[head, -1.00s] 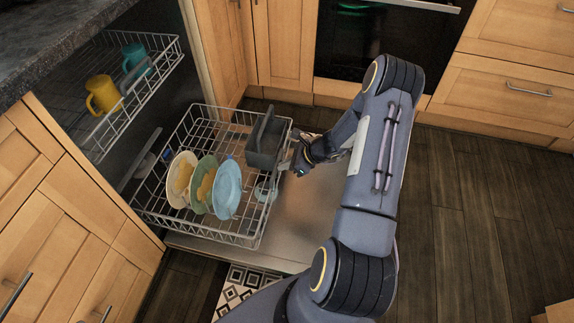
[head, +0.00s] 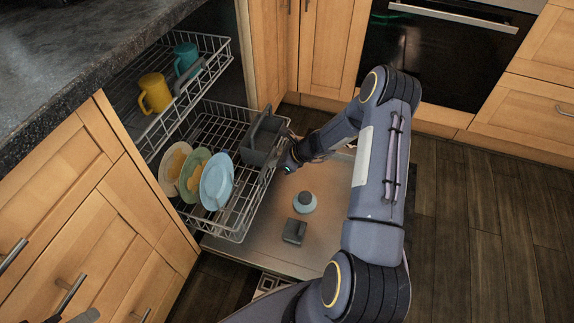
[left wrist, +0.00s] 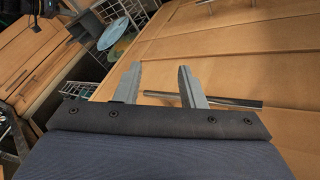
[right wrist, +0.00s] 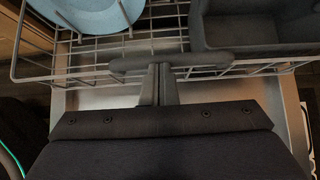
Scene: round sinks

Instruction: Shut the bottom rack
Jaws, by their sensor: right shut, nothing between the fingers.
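The bottom rack (head: 224,229) is a grey wire basket partly slid into the dishwasher. It holds several upright plates (head: 216,183) and a dark grey cutlery basket (head: 262,140). My right gripper (head: 282,162) is at the rack's outer front side. In the right wrist view my right gripper (right wrist: 160,86) is shut and empty, its tips at the grey handle (right wrist: 172,60) on the rack's rim, seemingly touching it. My left gripper (left wrist: 160,84) shows only in the left wrist view, open and empty, in front of wooden cabinet fronts.
The open dishwasher door (head: 255,254) lies flat under the rack, with a round cap and a small dark block on it. The upper rack (head: 205,92) with a yellow mug (head: 155,93) and a teal mug (head: 186,59) is partly out. Cabinets and countertop stand at left; floor is clear at right.

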